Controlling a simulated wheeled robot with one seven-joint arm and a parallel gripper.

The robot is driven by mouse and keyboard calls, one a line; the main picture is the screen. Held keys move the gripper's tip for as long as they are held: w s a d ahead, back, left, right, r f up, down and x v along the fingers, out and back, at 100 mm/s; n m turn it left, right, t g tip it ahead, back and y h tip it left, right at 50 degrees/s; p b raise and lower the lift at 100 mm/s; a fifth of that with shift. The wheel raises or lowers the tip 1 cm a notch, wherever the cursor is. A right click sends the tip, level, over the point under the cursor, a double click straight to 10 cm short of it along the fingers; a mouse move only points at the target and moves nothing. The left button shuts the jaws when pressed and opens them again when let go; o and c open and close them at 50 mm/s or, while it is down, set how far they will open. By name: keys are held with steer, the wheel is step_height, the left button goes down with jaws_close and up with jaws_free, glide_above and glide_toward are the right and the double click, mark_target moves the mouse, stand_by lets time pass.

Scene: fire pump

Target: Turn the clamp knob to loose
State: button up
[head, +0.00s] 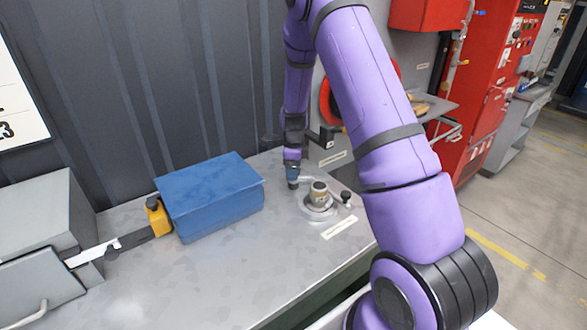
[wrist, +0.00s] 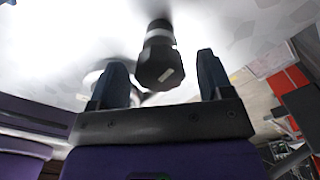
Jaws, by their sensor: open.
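A dark faceted knob (wrist: 160,66) with a pale mark on its end shows in the wrist view, on a light grey collar. My gripper (wrist: 162,62) is open, with one finger on each side of the knob and visible space between knob and fingers. In the head view my gripper (head: 292,182) is low over the metal bench, just left of a round metal fixture (head: 318,207) that holds a brownish cylinder (head: 319,191). A black knob (head: 346,196) stands at the fixture's right. I cannot tell whether it is the knob in the wrist view.
A blue box (head: 210,195) and a yellow block (head: 158,217) stand left on the bench (head: 190,285). A grey cabinet (head: 40,225) is at far left. A corrugated wall (head: 130,90) is close behind. Red cabinets (head: 490,90) stand at right. The bench front is clear.

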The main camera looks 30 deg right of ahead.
steer(key=c, duration=0.9)
